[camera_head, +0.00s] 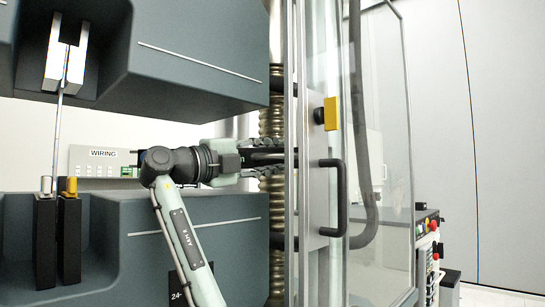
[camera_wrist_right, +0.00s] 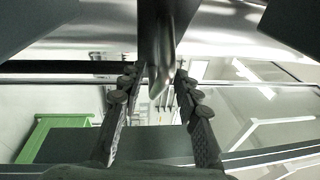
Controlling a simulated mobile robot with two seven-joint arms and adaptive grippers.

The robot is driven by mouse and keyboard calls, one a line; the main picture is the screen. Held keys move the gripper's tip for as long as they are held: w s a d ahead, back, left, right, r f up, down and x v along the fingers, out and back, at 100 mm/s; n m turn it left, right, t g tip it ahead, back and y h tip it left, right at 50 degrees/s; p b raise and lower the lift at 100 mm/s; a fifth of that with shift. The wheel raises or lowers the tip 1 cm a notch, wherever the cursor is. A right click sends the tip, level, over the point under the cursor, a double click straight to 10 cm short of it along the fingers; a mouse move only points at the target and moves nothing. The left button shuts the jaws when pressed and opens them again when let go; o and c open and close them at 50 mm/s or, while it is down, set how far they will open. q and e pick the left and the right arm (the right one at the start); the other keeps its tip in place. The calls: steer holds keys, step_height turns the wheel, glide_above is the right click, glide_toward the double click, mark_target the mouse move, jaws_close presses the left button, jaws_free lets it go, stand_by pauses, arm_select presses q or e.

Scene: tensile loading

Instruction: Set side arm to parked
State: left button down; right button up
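My right gripper (camera_head: 281,156) points right, beside the ribbed column and partly behind the door frame. Its two knobbly black fingers stand apart. Dark and pale bars show between them in the head view, too crowded to tell apart. In the right wrist view, a grey metal rod with a slanted tip (camera_wrist_right: 158,55) comes down from the top between the fingertips (camera_wrist_right: 158,80). A narrow gap shows on each side, and I cannot tell if it touches. I cannot tell for certain which part is the side arm. My left gripper is out of view.
A glass door with a black handle (camera_head: 337,198) and a yellow tab (camera_head: 330,113) stands right of my gripper. A ribbed column (camera_head: 272,120) is behind. Dark crossheads (camera_head: 195,55) hold a thin specimen (camera_head: 57,130) at left. A button panel (camera_head: 428,225) is lower right.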

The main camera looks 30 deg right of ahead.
steer(key=s+a+f, duration=0.1)
steer(key=a, duration=1.1)
steer(key=shift+f, duration=0.25)
steer(key=shift+s+d, duration=0.1)
